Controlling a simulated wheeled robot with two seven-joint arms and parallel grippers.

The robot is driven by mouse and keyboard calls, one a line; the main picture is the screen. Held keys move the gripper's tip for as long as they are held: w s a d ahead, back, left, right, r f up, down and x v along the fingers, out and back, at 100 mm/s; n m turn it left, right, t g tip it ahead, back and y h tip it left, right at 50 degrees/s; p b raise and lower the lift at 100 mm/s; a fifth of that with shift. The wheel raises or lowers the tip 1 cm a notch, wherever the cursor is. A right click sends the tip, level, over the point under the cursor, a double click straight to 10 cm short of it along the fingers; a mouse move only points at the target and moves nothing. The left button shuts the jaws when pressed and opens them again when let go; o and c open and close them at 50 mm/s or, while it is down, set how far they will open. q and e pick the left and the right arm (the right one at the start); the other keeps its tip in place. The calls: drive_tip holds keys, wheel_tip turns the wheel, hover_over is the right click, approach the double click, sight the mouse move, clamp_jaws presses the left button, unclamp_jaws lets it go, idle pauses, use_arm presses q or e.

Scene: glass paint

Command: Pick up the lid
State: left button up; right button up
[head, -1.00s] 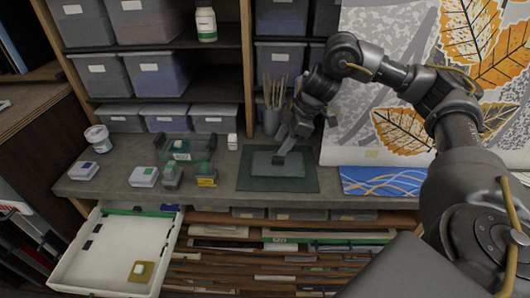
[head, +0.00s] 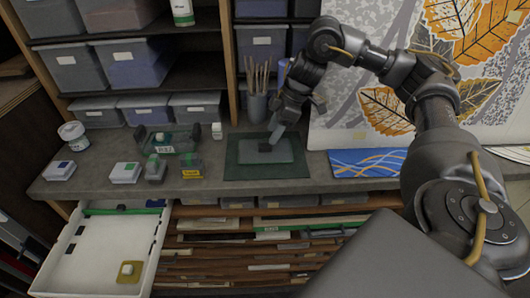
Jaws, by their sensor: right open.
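A flat grey rectangular slab (head: 283,155), which looks like the lid, lies on a dark green mat (head: 240,174) on the worktop. A small dark square piece shows on its top; I cannot tell if it is a knob or a fingertip. My right gripper (head: 271,139) points down over the slab, open, with its fingertips at or just above that dark piece. Contact cannot be made out. The fingers hide part of the slab's back edge. My left gripper is not in view.
A cup of brushes (head: 257,106) stands close behind the mat. A blue patterned sheet (head: 366,163) lies to the right. Small boxes and a green-edged tray (head: 172,148) stand to the left. An open white drawer (head: 92,262) juts out below. Storage bins (head: 196,105) line the back.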

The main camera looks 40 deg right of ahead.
sight(266, 145)
drive_tip(key=shift+a+f, duration=0.15)
drive_tip(key=shift+f, duration=0.1)
drive_tip(key=x, duration=0.2)
drive_tip(key=p+x, duration=0.1)
drive_tip(key=shift+w+f+p, duration=0.3)
drive_tip(key=shift+w+a+f, duration=0.1)
drive_tip(key=shift+a+f, duration=0.05)
drive_tip(key=shift+f, duration=0.25)
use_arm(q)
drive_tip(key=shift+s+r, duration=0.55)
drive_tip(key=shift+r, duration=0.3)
use_arm(e)
clamp_jaws()
